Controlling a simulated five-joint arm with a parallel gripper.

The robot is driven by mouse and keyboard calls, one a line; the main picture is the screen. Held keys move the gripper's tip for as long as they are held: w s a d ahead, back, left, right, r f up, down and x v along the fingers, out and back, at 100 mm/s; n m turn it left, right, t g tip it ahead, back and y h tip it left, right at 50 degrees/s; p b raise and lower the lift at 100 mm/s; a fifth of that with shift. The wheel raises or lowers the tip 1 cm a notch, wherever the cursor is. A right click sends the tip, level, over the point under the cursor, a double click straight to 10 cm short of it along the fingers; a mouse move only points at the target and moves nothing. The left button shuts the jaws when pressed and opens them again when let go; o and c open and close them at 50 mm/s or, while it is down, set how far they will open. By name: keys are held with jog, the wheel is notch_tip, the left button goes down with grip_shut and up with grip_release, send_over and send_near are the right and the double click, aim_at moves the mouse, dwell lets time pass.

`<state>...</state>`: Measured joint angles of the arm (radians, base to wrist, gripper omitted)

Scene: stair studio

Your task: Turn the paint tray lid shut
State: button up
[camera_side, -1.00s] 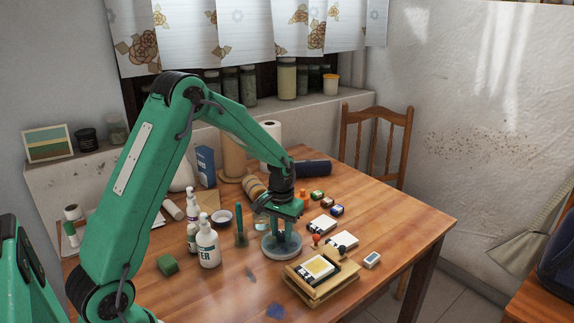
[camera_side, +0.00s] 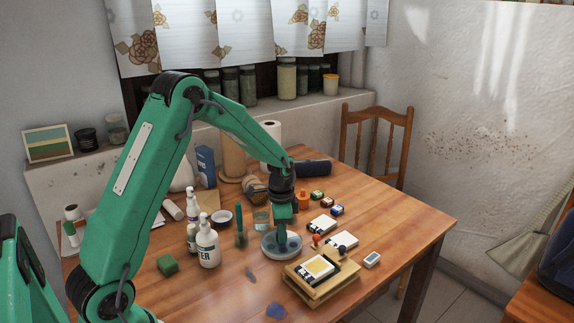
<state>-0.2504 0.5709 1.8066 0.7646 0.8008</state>
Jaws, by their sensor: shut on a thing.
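The paint tray (camera_side: 270,253) is a round grey-blue dish with a lid on the table, left of the wooden block stack. My gripper (camera_side: 281,236) points straight down over it, with its fingers at the lid's middle. It is shut on the lid's central part, which the fingers mostly hide. The lid looks flat on the tray, and I cannot tell how far it is turned.
A wooden stack with a stamp plate (camera_side: 318,271) is close on the right. The table's front middle is mostly clear.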

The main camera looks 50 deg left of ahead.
jog(key=shift+r+m, duration=0.1)
jog(key=shift+m, duration=1.1)
jog(key=o, duration=1)
notch_tip(320, 180, up, 7)
jog(key=shift+r, duration=0.35)
